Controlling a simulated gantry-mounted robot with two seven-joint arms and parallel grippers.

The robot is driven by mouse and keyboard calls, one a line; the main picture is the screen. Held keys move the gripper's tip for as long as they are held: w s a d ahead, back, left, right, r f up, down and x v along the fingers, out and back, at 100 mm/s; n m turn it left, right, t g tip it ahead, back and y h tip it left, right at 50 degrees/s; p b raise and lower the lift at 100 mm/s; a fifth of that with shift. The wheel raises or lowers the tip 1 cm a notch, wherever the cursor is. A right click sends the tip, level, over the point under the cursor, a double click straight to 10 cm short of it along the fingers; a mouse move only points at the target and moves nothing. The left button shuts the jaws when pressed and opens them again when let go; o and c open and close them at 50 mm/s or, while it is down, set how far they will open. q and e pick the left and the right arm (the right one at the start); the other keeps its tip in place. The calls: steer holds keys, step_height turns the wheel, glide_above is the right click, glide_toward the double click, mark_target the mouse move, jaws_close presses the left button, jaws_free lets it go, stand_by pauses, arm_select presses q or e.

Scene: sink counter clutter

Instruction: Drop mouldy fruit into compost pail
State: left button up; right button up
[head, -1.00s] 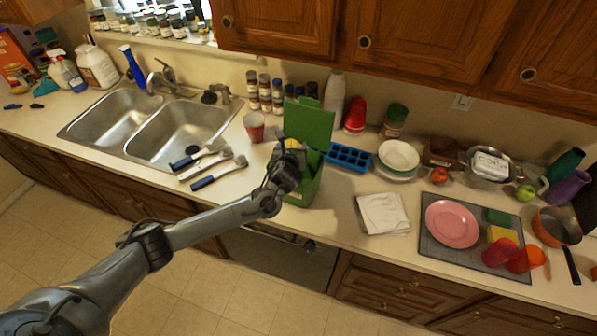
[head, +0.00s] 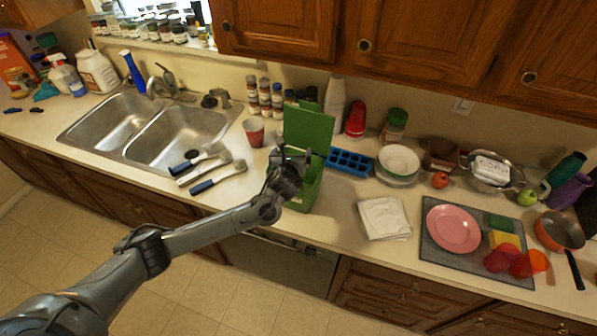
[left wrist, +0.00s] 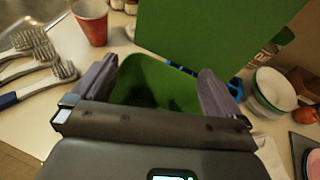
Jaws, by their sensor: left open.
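The green compost pail (head: 309,193) stands on the counter with its green lid (head: 310,128) raised at the back. My left gripper (head: 292,153) is over the mouth of the pail. In the left wrist view my left gripper (left wrist: 155,85) has its two fingers wide apart with nothing between them. Below them is the pail's dark green inside (left wrist: 155,90), and the raised lid (left wrist: 225,35) fills the top. No mouldy fruit shows in either view now; the pail's bottom is too dark to make out. My right gripper is not in view.
Left of the pail are several brushes (head: 218,178), a red cup (head: 254,131) and the double sink (head: 175,135). A blue ice tray (head: 350,161), bowls (head: 398,160) and a white cloth (head: 384,218) lie to the right. Farther right are a red apple (head: 440,180) and a green apple (head: 527,197).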

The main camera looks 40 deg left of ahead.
arm_select(q)
steer(key=v, duration=1)
steer(key=shift+b, duration=0.3)
steer(key=shift+s, duration=0.15)
